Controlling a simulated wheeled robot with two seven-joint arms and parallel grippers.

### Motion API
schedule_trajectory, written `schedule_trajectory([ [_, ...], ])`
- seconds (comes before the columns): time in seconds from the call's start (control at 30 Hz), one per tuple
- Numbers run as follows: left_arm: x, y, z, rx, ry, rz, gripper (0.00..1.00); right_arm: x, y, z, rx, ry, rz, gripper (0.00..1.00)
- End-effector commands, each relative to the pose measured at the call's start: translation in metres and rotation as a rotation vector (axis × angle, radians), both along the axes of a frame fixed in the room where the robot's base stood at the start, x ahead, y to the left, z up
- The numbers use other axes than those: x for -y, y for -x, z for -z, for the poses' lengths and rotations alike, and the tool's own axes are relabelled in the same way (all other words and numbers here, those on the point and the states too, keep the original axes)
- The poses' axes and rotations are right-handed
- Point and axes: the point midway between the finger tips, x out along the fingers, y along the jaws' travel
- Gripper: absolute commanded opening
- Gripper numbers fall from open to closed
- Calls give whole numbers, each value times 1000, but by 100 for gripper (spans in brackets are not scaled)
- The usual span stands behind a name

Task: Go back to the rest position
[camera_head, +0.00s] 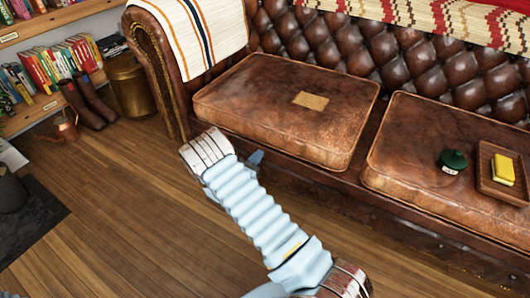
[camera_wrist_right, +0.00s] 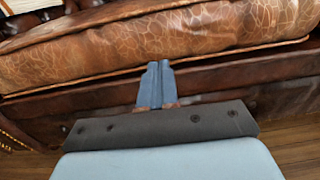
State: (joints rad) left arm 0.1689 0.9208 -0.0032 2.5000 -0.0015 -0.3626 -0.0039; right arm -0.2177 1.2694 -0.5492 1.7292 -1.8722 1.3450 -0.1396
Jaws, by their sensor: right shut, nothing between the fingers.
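My right gripper (camera_head: 256,158) reaches in from the bottom of the head view to the front of the brown leather sofa's left seat cushion (camera_head: 265,85). In the right wrist view its two blue fingers (camera_wrist_right: 155,83) are together and empty, pointing at the sofa front just below the cushion (camera_wrist_right: 150,45). I cannot tell whether the fingertips touch the sofa. My left gripper is not in view.
A tan patch (camera_head: 311,100) lies on the left cushion. On the right cushion are a dark green jar (camera_head: 453,161) and a wooden tray (camera_head: 487,182) with a yellow block (camera_head: 503,169). A bookshelf, boots (camera_head: 92,103) and brass bin (camera_head: 131,87) stand left.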

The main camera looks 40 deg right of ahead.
Motion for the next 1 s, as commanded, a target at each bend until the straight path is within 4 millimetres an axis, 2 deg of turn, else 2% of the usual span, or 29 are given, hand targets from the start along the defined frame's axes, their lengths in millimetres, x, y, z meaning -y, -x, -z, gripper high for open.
schedule_trajectory([
  [0.1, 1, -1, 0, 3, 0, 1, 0, -29, 11, 1, -2, 0, -4, 0],
  [0.3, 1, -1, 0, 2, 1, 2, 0, -61, 24, 1, -4, -1, -2, 0],
  [0.47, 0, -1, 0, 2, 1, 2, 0, -71, 28, 1, -2, 0, 0, 0],
  [0.67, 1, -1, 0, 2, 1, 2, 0, -69, 33, 5, -11, -20, 17, 0],
  [0.77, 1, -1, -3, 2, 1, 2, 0, -61, 58, 25, -48, -120, 102, 0],
  [0.83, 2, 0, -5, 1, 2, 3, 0, -57, 92, 50, -88, -252, 215, 0],
  [0.93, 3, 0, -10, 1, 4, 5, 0, -69, 160, 92, -135, -518, 444, 0],
  [1.0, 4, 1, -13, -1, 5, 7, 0, -96, 210, 118, -141, -730, 632, 0],
])
